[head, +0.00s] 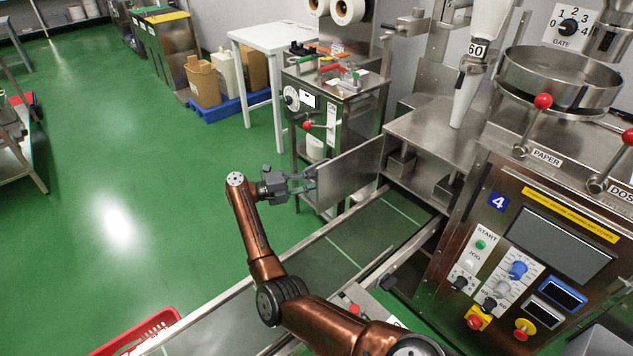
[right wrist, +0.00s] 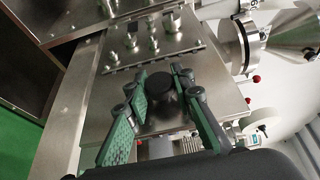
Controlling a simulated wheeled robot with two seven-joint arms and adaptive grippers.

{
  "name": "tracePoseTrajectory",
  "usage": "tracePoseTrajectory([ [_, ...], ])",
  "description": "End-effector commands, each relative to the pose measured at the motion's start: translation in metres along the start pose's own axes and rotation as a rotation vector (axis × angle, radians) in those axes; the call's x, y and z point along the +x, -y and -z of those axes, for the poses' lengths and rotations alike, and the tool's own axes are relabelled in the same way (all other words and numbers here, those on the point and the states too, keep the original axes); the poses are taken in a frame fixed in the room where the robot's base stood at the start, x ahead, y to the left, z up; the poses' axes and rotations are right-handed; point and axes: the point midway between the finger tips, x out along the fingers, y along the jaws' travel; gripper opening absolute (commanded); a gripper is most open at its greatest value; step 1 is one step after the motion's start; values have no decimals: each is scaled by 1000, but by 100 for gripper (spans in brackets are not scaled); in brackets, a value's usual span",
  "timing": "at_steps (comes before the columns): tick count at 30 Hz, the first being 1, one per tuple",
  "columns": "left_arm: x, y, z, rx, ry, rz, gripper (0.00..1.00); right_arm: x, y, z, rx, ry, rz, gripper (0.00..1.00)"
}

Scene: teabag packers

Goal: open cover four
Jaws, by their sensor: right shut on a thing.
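Cover four is a flat steel panel (head: 350,172) on the machine with the blue "4" label (head: 498,202). It stands swung out at an angle from the housing, over the conveyor, with its right edge by the housing. My right gripper (head: 303,184) is at the panel's left end. In the right wrist view, the fingers (right wrist: 160,105) are closed around a round black knob (right wrist: 161,84) in front of a steel plate. The knob is hidden in the head view. My left gripper is not in view.
A conveyor (head: 375,232) with a green belt runs below the panel. A small machine (head: 335,110) with coloured levers stands behind it. A red crate (head: 145,330) is at the bottom left. The green floor (head: 120,170) on the left is clear.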

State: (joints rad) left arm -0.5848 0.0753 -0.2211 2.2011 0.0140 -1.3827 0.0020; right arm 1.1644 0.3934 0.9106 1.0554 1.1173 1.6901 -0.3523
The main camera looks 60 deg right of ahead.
Motion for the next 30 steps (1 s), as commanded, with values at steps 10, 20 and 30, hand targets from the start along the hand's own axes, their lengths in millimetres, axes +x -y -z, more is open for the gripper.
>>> tracePoseTrajectory([
  [10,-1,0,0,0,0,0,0,3,0,0,0,-5,1,0],
  [20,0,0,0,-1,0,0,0,-1,0,0,0,1,1,41],
  [30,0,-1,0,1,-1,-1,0,-8,0,-1,-1,2,0,41],
])
